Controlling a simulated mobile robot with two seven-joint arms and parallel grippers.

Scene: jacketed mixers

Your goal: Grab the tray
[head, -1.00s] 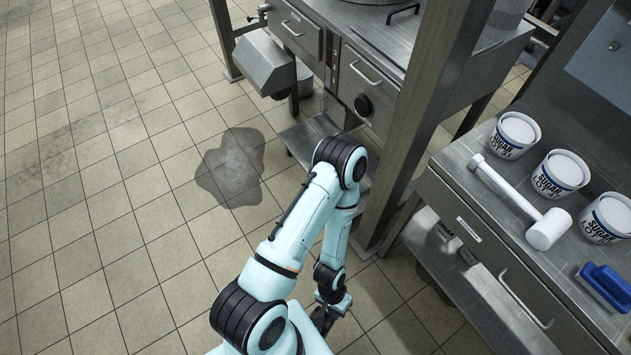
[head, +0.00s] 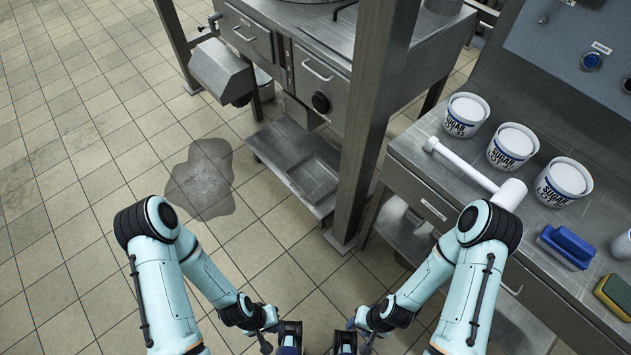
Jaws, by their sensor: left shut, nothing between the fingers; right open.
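A shallow grey metal tray (head: 316,180) appears to lie on the low shelf under the steel cooker, behind the upright post; its edges blend with the shelf. My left gripper (head: 289,338) is at the bottom middle of the head view, shut and empty. My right gripper (head: 344,342) is close to its right, open and empty. Both are in front of the tray and apart from it. The fingertips are partly cut off by the frame's lower edge.
A steel post (head: 372,120) stands right of the tray. The counter at right holds sugar tubs (head: 513,146), a white mallet (head: 463,168), a blue-handled brush (head: 566,246) and a sponge (head: 615,292). A dark puddle (head: 202,180) marks the otherwise open floor at left.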

